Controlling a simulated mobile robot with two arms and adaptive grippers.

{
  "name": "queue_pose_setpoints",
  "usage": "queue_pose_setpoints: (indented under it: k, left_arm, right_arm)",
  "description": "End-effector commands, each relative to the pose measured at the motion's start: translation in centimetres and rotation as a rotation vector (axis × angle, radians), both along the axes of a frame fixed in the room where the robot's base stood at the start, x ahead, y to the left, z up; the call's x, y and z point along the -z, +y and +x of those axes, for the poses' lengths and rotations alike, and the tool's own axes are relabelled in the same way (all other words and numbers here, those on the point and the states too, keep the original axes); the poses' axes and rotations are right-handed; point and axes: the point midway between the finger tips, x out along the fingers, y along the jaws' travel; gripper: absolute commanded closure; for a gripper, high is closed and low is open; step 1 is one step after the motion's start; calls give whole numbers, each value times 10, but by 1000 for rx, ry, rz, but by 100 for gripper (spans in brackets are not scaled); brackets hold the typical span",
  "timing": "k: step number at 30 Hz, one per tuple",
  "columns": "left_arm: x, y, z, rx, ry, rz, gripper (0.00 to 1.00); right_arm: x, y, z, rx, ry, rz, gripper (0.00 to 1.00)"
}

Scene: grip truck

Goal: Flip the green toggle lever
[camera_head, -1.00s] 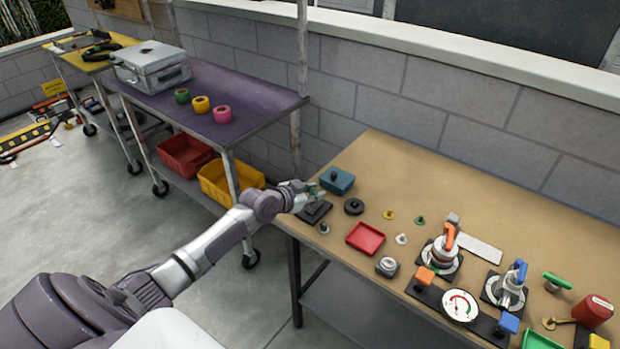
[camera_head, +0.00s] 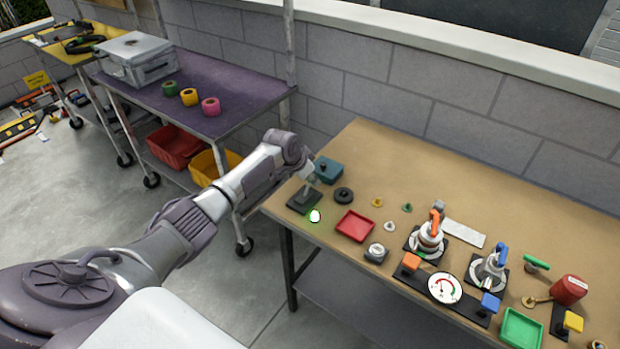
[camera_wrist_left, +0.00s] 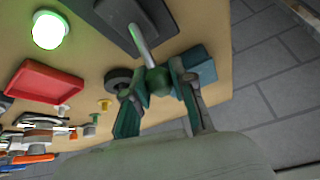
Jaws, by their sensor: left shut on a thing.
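The toggle lever has a grey stem (camera_wrist_left: 142,42) and a green ball knob (camera_wrist_left: 157,82), and rises from a dark square base (camera_head: 303,203) at the left end of the workbench. My left gripper (camera_wrist_left: 165,95) is shut on the green knob, with one finger on each side. In the head view my left gripper (camera_head: 309,178) is over the base, and my wrist partly hides the lever. A small lamp (camera_head: 315,216) beside the base glows white-green; it also shows in the left wrist view (camera_wrist_left: 48,30). My right gripper is not in view.
Close by on the workbench (camera_head: 395,160) are a teal box (camera_head: 328,170), a black ring (camera_head: 344,195) and a red tray (camera_head: 355,226). Several valves, buttons and a gauge (camera_head: 445,288) stand further right. A purple-topped cart (camera_head: 225,100) stands to the left.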

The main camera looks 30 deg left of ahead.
Motion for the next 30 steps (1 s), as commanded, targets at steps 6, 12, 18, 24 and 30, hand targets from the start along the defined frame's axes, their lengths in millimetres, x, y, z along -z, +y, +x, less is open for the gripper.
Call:
queue_pose_setpoints:
  k: [6, 12, 18, 24, 30]
  left_arm:
    - [0, 0, 1, 0, 6, 1, 100]
    - [0, 0, 1, 0, 6, 1, 100]
    - [0, 0, 1, 0, 6, 1, 49]
    - [0, 0, 1, 0, 6, 1, 49]
    - [-6, 1, -3, 0, 4, 1, 49]
  right_arm:
    - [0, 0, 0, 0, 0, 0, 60]
    - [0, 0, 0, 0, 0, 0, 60]
    - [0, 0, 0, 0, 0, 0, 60]
    - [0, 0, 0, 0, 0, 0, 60]
    - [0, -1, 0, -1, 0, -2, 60]
